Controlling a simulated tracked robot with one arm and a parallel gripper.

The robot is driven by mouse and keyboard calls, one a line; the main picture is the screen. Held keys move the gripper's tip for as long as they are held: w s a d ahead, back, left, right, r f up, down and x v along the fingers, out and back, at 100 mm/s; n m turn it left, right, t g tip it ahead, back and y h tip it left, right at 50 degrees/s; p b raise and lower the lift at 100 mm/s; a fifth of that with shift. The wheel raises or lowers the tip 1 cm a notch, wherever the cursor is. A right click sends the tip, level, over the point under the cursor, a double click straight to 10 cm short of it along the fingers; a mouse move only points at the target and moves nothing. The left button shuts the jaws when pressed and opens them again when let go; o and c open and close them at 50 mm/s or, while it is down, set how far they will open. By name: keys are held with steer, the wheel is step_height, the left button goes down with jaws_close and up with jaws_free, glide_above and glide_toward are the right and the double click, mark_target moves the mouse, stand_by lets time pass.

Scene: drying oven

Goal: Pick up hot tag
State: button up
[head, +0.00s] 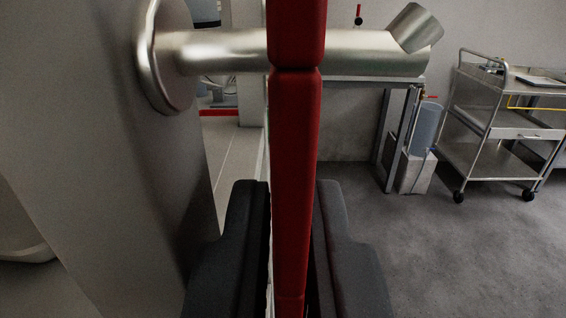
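A red tag (295,150) stands upright, seen nearly edge-on, in the middle of the head view. Its upper part crosses in front of a thick metal rod (350,52), and it seems to hang there. My gripper (293,200) is at the bottom centre, with one dark finger on each side of the tag's lower part. The fingertips are very close to the red edge. I cannot tell whether they press on it. The tag's face and its top end are hidden or out of view.
The rod sticks out from a round flange (163,55) on a grey panel (90,130) close on the left. A steel trolley (500,165) and a metal-legged bench (388,140) stand at the back right. The grey floor (450,260) on the right is clear.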

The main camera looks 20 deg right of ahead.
steer(key=shift+x, duration=1.35)
jaws_close()
steer(key=shift+r, duration=0.1)
